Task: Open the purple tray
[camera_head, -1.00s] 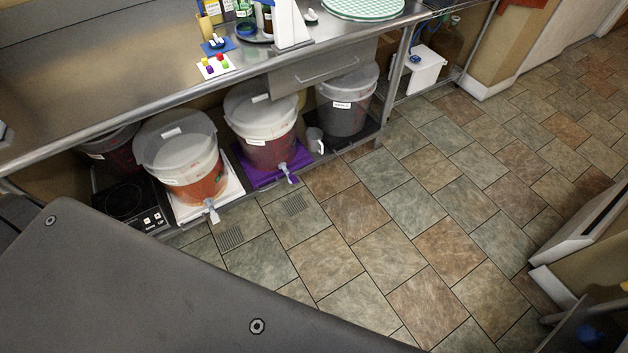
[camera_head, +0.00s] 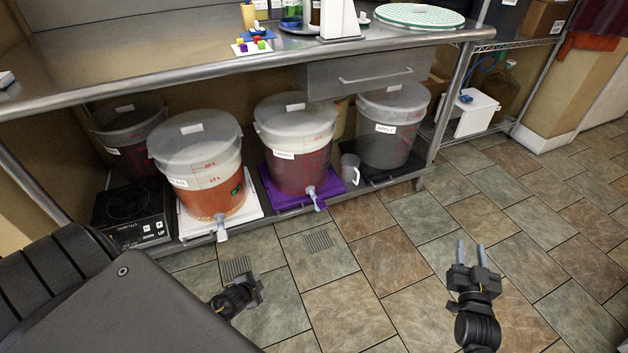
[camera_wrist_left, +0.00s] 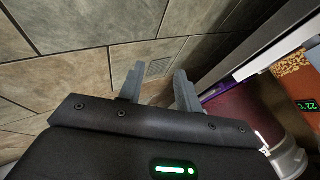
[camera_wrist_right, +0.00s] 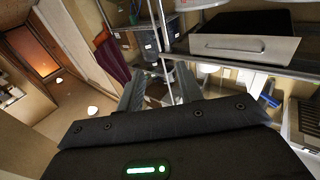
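The purple tray (camera_head: 283,203) lies on the low shelf under the steel counter in the head view. A lidded bucket of dark red liquid (camera_head: 295,150) stands on it, its spigot (camera_head: 313,197) over the front edge. A purple strip of the tray (camera_wrist_left: 216,90) shows in the left wrist view, right of the fingers. My left gripper (camera_wrist_left: 160,70) has its fingers apart and empty. In the head view it (camera_head: 256,287) is over the floor in front of the shelf, apart from the tray. My right gripper (camera_head: 471,246) is open and empty over the floor, farther right.
A bucket of orange liquid (camera_head: 200,165) on a white tray (camera_head: 255,211) stands left of the purple tray. A grey bucket (camera_head: 392,125) and a clear jug (camera_head: 350,168) stand right of it. A black cooktop (camera_head: 125,207) is far left. The tiled floor (camera_head: 390,225) ahead is clear.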

